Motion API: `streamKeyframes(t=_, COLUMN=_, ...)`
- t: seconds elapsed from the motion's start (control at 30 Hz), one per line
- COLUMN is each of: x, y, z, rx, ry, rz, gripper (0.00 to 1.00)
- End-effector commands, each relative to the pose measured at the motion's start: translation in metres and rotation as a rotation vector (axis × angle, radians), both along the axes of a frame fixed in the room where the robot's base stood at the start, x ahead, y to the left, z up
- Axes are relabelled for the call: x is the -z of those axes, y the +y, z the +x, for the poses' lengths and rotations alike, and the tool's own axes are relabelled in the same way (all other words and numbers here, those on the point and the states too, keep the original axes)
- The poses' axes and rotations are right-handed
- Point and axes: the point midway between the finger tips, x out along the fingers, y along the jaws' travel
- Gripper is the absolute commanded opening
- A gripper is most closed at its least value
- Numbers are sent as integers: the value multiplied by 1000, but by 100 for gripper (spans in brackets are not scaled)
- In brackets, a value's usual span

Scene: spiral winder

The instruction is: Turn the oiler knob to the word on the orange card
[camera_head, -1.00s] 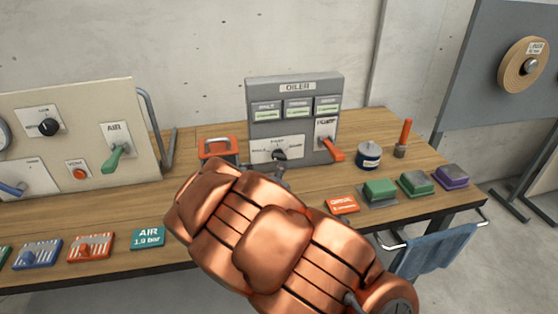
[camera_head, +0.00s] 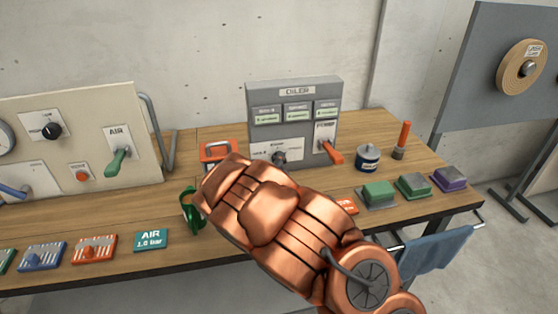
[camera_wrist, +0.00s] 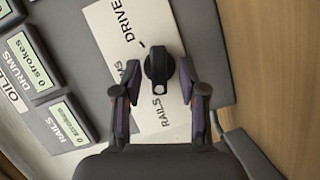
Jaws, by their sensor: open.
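The black oiler knob (camera_wrist: 159,64) sits on a white plate (camera_wrist: 122,22) with the words DRIVE and RAILS, and a third word ending in MS partly covered. A pale spot shows at the knob's lower end in the wrist view, on the RAILS side. My gripper (camera_wrist: 160,72) is open, one finger on each side of the knob, with gaps showing. In the head view the knob (camera_head: 279,158) is at the foot of the grey oiler box (camera_head: 294,93), and my arm hides the gripper. The orange card (camera_head: 347,206) is partly behind my arm; its word is unreadable.
A red pump lever (camera_head: 334,155) is right of the knob. An orange-red container (camera_head: 214,150) and green mug (camera_head: 190,208) stand left. The AIR panel (camera_head: 80,112) is far left.

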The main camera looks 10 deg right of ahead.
Motion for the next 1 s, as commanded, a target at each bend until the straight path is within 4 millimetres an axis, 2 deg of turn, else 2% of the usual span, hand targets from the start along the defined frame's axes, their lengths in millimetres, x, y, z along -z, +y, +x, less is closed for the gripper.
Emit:
streamKeyframes(t=0.43, x=1, y=-3, z=6, rx=1, ry=-1, rz=0, gripper=42)
streamKeyframes(t=0.83, x=0, y=-3, z=6, rx=0, ry=-1, rz=0, gripper=0)
streamKeyframes(t=1.0, x=1, y=-3, z=6, rx=1, ry=-1, rz=5, gripper=0)
